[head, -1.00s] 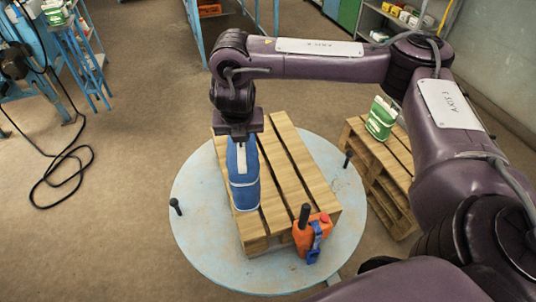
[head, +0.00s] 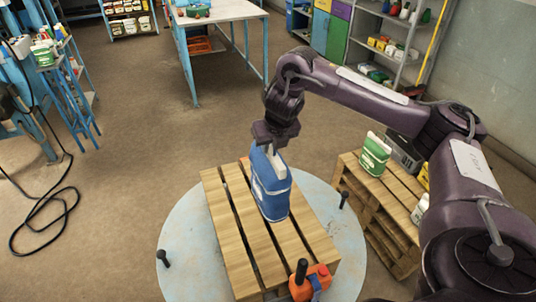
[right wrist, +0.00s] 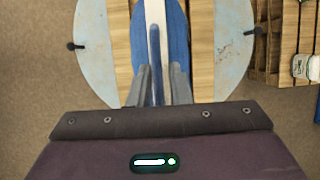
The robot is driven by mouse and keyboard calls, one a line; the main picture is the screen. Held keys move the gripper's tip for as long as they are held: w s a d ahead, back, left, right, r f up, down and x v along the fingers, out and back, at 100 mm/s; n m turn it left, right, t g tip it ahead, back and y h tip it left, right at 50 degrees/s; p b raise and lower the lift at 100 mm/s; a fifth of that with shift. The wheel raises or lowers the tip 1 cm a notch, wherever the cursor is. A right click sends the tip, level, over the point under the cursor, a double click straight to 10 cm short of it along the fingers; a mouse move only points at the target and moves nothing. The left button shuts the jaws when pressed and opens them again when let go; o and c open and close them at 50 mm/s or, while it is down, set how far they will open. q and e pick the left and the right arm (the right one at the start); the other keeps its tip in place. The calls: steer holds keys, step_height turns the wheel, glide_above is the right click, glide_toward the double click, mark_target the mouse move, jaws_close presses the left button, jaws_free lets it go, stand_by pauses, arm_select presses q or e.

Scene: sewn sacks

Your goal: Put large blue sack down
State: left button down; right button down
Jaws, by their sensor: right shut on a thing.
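The large blue sack (head: 270,186) is upright, slightly tilted, over the slatted wooden pallet (head: 228,232) on the round pale-blue table (head: 186,262). My right gripper (head: 272,146) is shut on the top of the sack. In the right wrist view the gripper fingers (right wrist: 158,84) close on the blue sack (right wrist: 172,30), with pallet slats on both sides. I cannot tell whether the sack's bottom touches the slats. My left gripper is not in view.
An orange container (head: 312,282) with a dark upright handle stands at the pallet's near edge. A second pallet (head: 378,196) at the right bears a green-and-white sack (head: 375,154). Black knobs (head: 163,258) stick up from the round table. A workbench (head: 218,12) stands behind.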

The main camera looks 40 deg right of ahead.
step_height(320, 180, down, 15)
steer(key=b, duration=0.7)
steer(key=shift+f, duration=0.15)
steer(key=shift+w, duration=0.1)
steer(key=c, duration=1.6)
jaws_free()
steer(key=shift+s+f+b, duration=0.2)
steer(key=shift+f+b, duration=0.1)
steer(key=shift+o, duration=1.4)
steer(key=shift+r, duration=0.1)
steer(key=shift+r, duration=0.1)
